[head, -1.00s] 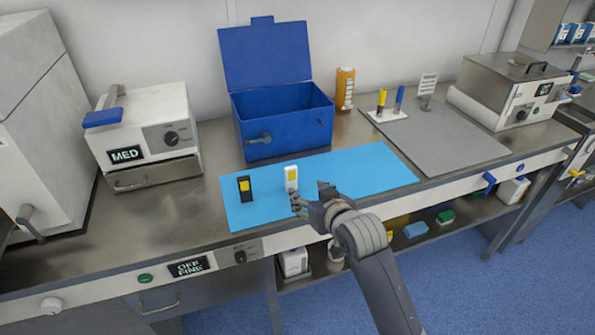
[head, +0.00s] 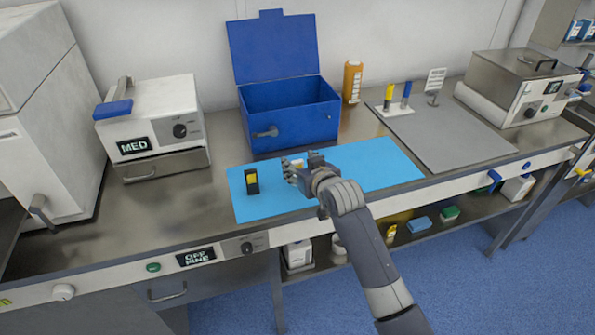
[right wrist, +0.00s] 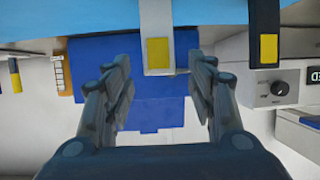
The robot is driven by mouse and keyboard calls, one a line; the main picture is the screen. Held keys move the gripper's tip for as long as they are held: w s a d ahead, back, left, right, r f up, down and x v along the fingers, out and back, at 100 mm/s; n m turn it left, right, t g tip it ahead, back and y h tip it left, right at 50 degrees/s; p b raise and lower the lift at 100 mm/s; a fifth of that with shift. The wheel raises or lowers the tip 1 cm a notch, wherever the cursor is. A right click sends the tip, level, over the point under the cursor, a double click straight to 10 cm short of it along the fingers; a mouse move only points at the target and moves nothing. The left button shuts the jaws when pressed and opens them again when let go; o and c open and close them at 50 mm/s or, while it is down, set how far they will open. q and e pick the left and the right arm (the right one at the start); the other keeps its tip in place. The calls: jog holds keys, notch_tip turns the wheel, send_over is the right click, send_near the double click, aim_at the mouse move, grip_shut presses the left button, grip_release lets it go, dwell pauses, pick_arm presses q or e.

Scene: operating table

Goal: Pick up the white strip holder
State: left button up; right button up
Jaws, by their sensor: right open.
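The white strip holder (right wrist: 148,30), with a yellow patch on its face, stands on the blue mat (head: 380,160). In the head view it is mostly hidden behind my right gripper (head: 288,170), and only a bit of white and yellow shows. In the right wrist view the gripper (right wrist: 161,62) is open, with one finger on each side of the holder's end. Gaps show on both sides, and I see no grip on it. How deep the holder is between the fingers is hard to tell. My left gripper is not in view.
A black strip holder (head: 251,181) with a yellow patch stands left of the white one, close to my gripper. Behind the mat is an open blue box (head: 292,125). An orange bottle (head: 352,82) stands to its right. The mat's right part is clear.

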jog(key=shift+x, duration=1.4)
jog(key=c, duration=1.1)
jog(key=shift+r, duration=0.15)
